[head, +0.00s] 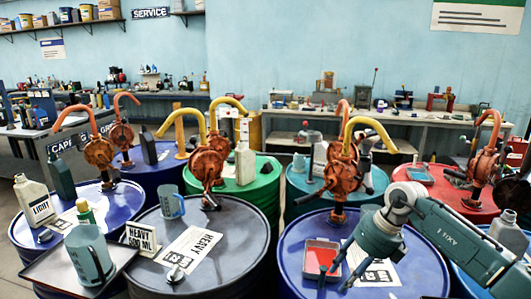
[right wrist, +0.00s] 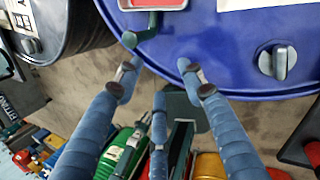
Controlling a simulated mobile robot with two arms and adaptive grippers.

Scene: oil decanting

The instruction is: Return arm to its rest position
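My right arm comes in from the right in the head view. Its gripper (head: 337,268) hangs over the front of the front blue drum (head: 425,268), close to a small red-bottomed tray (head: 321,258) on the drum top. In the right wrist view the gripper's fingers (right wrist: 158,78) are spread apart with nothing between them. The tray's edge (right wrist: 155,6) shows at the top there, with a green handle-like part (right wrist: 148,30) just beyond the fingertips, apart from them as far as I can tell. My left gripper is not in view.
Several drums with orange hand pumps crowd around: a grey drum (head: 225,265) marked HEAVY, a green drum (head: 262,196) and a red drum (head: 440,197). A grey-blue jug (head: 89,257) stands on a dark tray (head: 52,268) at left. A workbench (head: 390,117) runs along the back wall.

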